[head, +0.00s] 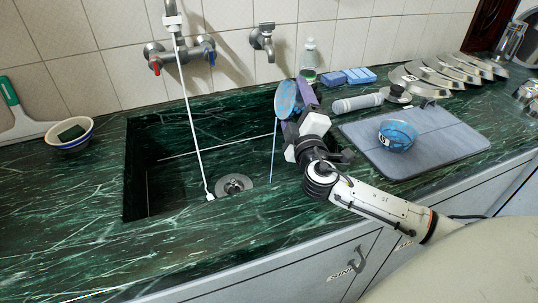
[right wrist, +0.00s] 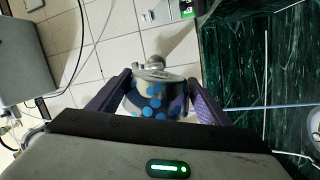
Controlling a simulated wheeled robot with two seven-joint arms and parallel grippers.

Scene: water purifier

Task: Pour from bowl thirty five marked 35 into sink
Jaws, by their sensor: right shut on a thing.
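A blue patterned bowl (head: 285,98) is held by my right gripper (head: 303,108) above the right part of the sink (head: 165,128). The bowl is tipped steeply onto its side. A thin blue stream (head: 273,150) falls from it into the sink. Its number does not show. In the right wrist view my right gripper (right wrist: 160,92) has its purple fingers on both sides of the dotted bowl (right wrist: 150,104). My left gripper is not in view.
A tap (head: 262,42) and a mixer with red and blue handles (head: 178,54) are on the tiled wall. A thin white line (head: 190,110) runs down to the sink near the drain (head: 234,185). A bottle (head: 309,55), blue sponges (head: 345,76) and metal lids (head: 420,80) stand behind.

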